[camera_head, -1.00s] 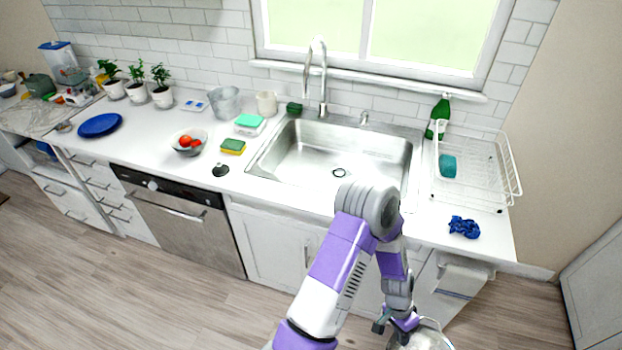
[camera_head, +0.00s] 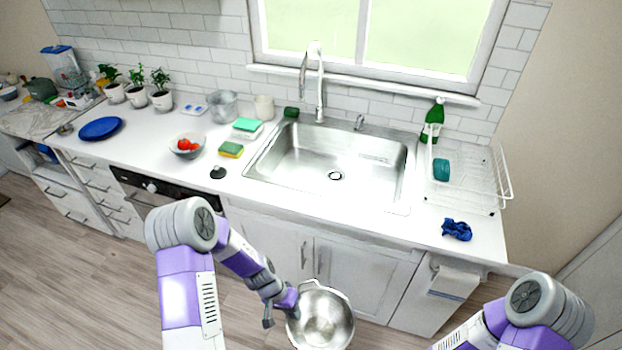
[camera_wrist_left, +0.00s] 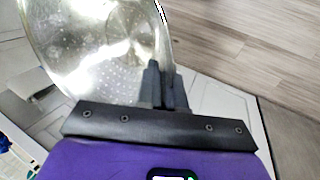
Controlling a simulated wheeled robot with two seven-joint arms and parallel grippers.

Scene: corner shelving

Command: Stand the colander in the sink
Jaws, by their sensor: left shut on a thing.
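The colander (camera_head: 327,316) is a shiny metal bowl. It hangs in front of the sink cabinet, below counter height, in the head view. My left gripper (camera_head: 287,305) is shut on its rim at the left side. In the left wrist view, the fingers (camera_wrist_left: 162,88) pinch the rim, and the perforated wall of the colander (camera_wrist_left: 100,60) fills the upper left. The sink (camera_head: 335,160) is an empty steel basin set in the counter, above and behind the colander. My right arm shows at the lower right, but its gripper is out of view.
A faucet (camera_head: 318,85) stands behind the sink. A wire dish rack (camera_head: 475,180) and a blue cloth (camera_head: 457,230) are to its right. A sponge (camera_head: 231,149), a dark stopper (camera_head: 218,172) and a bowl of tomatoes (camera_head: 187,146) are to its left. The counter's front edge lies between colander and sink.

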